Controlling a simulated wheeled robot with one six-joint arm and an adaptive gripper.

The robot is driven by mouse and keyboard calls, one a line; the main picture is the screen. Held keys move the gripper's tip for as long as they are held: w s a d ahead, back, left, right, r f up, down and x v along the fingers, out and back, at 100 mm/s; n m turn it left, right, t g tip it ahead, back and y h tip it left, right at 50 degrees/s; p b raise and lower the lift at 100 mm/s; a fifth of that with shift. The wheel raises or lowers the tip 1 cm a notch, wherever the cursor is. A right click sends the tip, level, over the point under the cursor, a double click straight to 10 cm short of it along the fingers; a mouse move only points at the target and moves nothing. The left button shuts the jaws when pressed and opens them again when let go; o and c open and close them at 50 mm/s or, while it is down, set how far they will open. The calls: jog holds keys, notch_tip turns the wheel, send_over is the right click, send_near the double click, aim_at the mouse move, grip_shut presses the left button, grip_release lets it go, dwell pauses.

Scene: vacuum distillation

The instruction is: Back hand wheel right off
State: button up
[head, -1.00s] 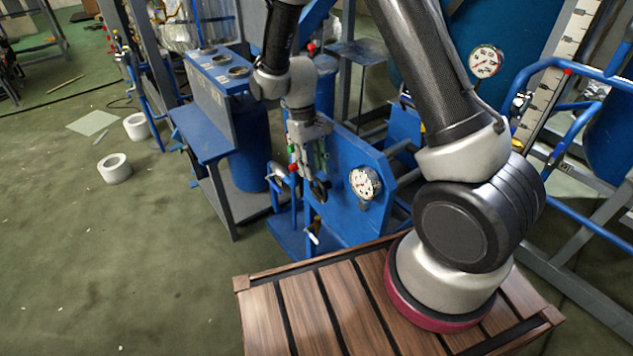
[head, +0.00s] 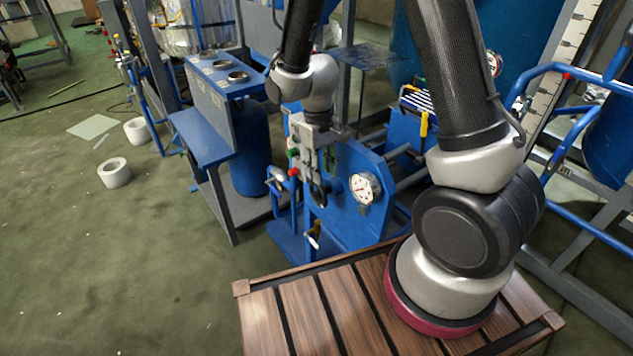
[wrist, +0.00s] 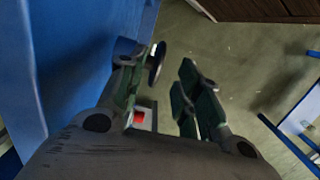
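A dark round hand wheel (head: 318,196) sits on the front of the blue valve panel (head: 345,215), left of the gauge. In the wrist view a dark wheel (wrist: 156,63) shows nearly edge-on, just beyond the left finger and close to the blue surface. I cannot tell whether the finger touches it. My gripper (head: 311,168) hangs over the panel's left part, pointing down, just above the wheel. In the wrist view my gripper (wrist: 163,85) has its green-padded fingers apart, with an empty gap between them.
A white pressure gauge (head: 364,188) stands right of the wheel. A small yellow-handled valve (head: 315,236) is below it. A blue cabinet (head: 215,105) stands to the left and a slatted wooden platform (head: 300,310) in front. The green floor at the left is mostly clear, with white rings (head: 115,172).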

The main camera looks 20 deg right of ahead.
aim_at(318, 189)
jog(key=shift+w+a+f+t, duration=0.2)
jog(key=shift+w+f+t, duration=0.3)
jog(key=shift+w+f, duration=0.15)
notch_tip(318, 189, down, 7)
jog(key=shift+f, duration=0.1)
grip_shut()
